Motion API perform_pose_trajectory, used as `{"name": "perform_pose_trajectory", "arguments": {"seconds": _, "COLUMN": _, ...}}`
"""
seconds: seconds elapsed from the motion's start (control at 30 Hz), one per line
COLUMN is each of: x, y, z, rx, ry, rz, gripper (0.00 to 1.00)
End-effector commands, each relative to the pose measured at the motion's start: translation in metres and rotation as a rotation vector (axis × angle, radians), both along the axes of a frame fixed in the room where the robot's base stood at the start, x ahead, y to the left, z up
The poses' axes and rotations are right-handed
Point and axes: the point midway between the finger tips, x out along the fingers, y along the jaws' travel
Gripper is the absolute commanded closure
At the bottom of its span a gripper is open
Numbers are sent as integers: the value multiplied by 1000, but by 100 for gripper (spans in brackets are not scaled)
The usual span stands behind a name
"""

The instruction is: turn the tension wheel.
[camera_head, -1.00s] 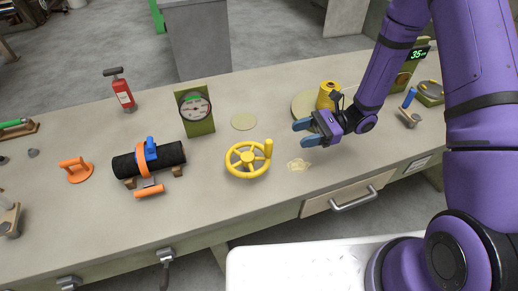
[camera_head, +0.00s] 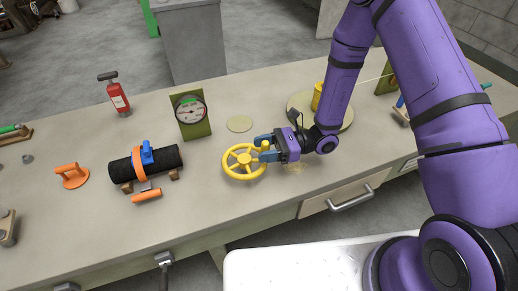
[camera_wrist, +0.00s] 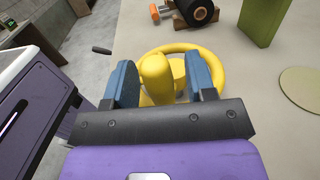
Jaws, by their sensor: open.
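The yellow tension wheel (camera_head: 243,162) lies flat on the bench, with spokes and an upright handle knob (camera_head: 265,146) on the right side of its rim. My gripper (camera_head: 262,147) is at that knob, its blue fingers level with it. In the wrist view the knob (camera_wrist: 157,75) stands between the two open fingers (camera_wrist: 162,85), with a gap showing on each side. The wheel's rim (camera_wrist: 215,62) shows behind the fingers. The gauge (camera_head: 191,109) on a green plate stands behind the wheel.
A black roll with an orange band (camera_head: 146,163) sits left of the wheel. An orange handle (camera_head: 72,175) and a red extinguisher-like bottle (camera_head: 114,95) are farther left. The bench in front of the wheel is clear.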

Motion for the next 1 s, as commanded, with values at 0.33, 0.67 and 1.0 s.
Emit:
{"name": "perform_pose_trajectory", "arguments": {"seconds": 0.33, "x": -2, "y": 14, "z": 0, "rx": 0, "ry": 0, "rz": 0, "gripper": 49}}
{"name": "perform_pose_trajectory", "arguments": {"seconds": 0.67, "x": -2, "y": 14, "z": 0, "rx": 0, "ry": 0, "rz": 0, "gripper": 93}}
{"name": "perform_pose_trajectory", "arguments": {"seconds": 1.0, "x": -4, "y": 18, "z": 0, "rx": 0, "ry": 1, "rz": -4, "gripper": 100}}
